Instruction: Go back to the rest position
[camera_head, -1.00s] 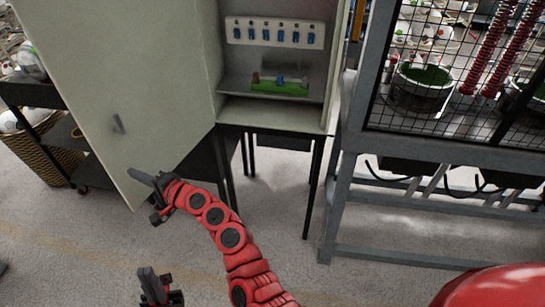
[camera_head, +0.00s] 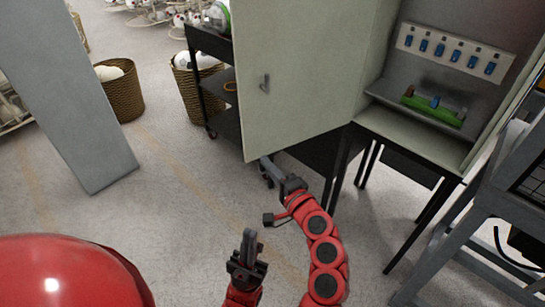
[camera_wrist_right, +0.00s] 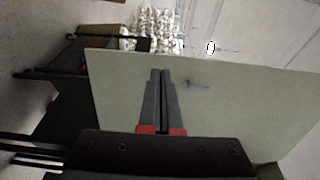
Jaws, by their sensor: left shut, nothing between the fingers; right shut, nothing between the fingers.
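My right gripper (camera_head: 267,166) is shut and empty in the head view, just below the lower edge of the open cabinet door (camera_head: 300,75). In the right wrist view its closed fingers (camera_wrist_right: 160,76) stand in front of the pale door panel (camera_wrist_right: 230,110); I cannot tell whether they touch it. My left gripper (camera_head: 249,238) is lower in the head view, shut and empty, pointing up the picture over the floor. The cabinet (camera_head: 415,135) stands open, with a row of blue switches (camera_head: 448,50) and a green block (camera_head: 432,110) inside.
A grey pillar (camera_head: 65,100) stands at the left. Wicker baskets (camera_head: 122,95) and a black cart (camera_head: 215,90) stand behind the door. A grey metal frame (camera_head: 510,205) is at the right. Open floor (camera_head: 150,205) lies to the left of my grippers.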

